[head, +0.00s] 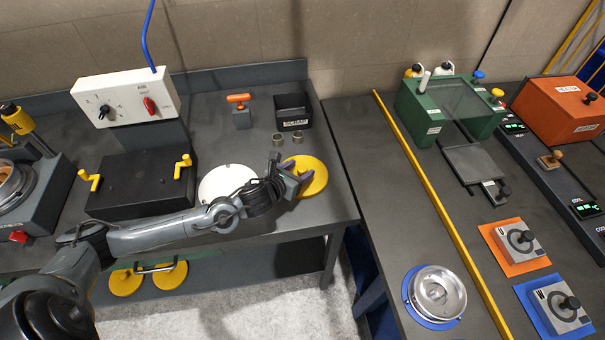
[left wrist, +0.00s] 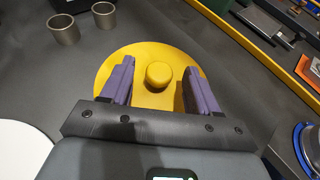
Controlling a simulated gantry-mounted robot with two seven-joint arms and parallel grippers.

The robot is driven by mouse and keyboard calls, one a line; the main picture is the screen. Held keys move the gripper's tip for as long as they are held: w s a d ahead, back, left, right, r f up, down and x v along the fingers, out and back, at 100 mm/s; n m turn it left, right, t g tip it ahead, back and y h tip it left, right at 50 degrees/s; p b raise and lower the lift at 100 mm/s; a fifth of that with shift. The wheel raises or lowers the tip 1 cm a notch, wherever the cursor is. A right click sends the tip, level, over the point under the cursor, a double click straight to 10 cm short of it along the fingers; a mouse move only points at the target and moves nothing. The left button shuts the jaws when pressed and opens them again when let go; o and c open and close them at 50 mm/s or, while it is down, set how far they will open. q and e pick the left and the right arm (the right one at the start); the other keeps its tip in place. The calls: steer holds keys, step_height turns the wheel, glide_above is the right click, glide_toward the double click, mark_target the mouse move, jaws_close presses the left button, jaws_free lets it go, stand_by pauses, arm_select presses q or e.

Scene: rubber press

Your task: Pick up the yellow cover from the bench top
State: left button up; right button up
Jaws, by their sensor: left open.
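The yellow cover (head: 316,178) is a round disc lying on the bench top (head: 222,131), near its right edge. In the left wrist view the cover (left wrist: 133,60) has a round yellow knob (left wrist: 158,75) at its middle. My left gripper (head: 294,174) is over the cover. In the left wrist view its two purple fingers are apart, one on each side of the knob, and the gripper (left wrist: 158,82) holds nothing. I cannot tell how high the fingertips are above the cover. My right gripper is not in view.
A white disc (head: 222,178) lies left of the cover. Two metal rings (head: 284,139) and a black scrap bin (head: 292,108) stand behind it. A black press (head: 140,185) is further left. Another bench with a yellow strip (head: 430,205) is to the right.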

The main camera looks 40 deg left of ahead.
arm_select(q)
steer(key=shift+c, duration=0.3)
steer(key=c, duration=1)
steer(key=shift+c, duration=0.2)
